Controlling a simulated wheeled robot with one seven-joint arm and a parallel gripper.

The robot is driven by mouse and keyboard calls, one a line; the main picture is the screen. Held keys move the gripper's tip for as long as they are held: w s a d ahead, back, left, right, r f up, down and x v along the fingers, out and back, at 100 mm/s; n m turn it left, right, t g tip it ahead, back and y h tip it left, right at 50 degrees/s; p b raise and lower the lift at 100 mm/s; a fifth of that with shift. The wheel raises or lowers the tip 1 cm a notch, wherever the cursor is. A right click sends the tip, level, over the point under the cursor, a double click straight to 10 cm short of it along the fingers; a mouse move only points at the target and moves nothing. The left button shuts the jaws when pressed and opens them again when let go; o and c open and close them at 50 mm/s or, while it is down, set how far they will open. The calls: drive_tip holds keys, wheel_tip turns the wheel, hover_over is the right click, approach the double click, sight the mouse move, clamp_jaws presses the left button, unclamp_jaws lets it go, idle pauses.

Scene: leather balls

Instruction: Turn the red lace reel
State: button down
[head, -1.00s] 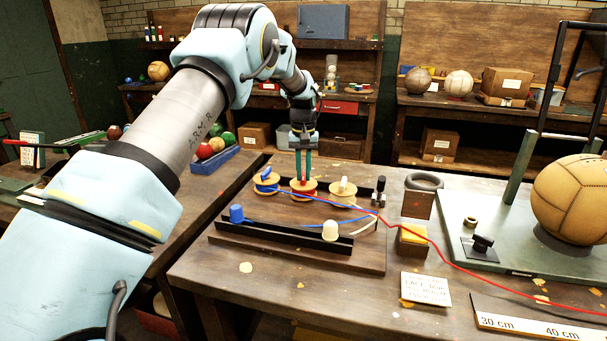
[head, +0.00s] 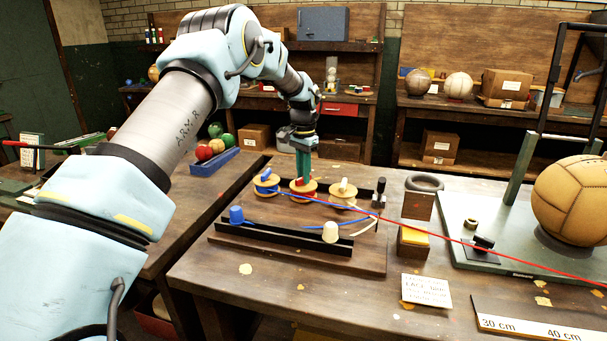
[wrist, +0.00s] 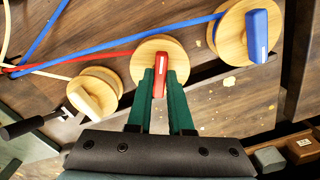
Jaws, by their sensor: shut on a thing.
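The red lace reel (head: 302,190) is a wooden spool with a red grip bar on top, in the middle of a row of three. My gripper (head: 303,178) is shut on its red bar from above; the fingers hide part of the bar. In the wrist view the green fingers (wrist: 161,78) stand either side of the red bar, over the wooden disc (wrist: 145,52). The red lace (head: 480,246) runs taut and straight to the right. The blue reel (head: 266,184) is on the left and the white reel (head: 344,197) on the right.
A blue cone (head: 236,214) and a white cone (head: 330,232) stand at the rack's front black rail. A tan leather ball (head: 572,198) sits on a green plate at right. A written card (head: 427,290) lies in front.

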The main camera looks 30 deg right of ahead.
idle(0.3)
drive_tip(key=c, duration=0.8)
unclamp_jaws()
drive_tip(key=shift+r+b, duration=1.35)
drive_tip(key=shift+r, duration=4.1)
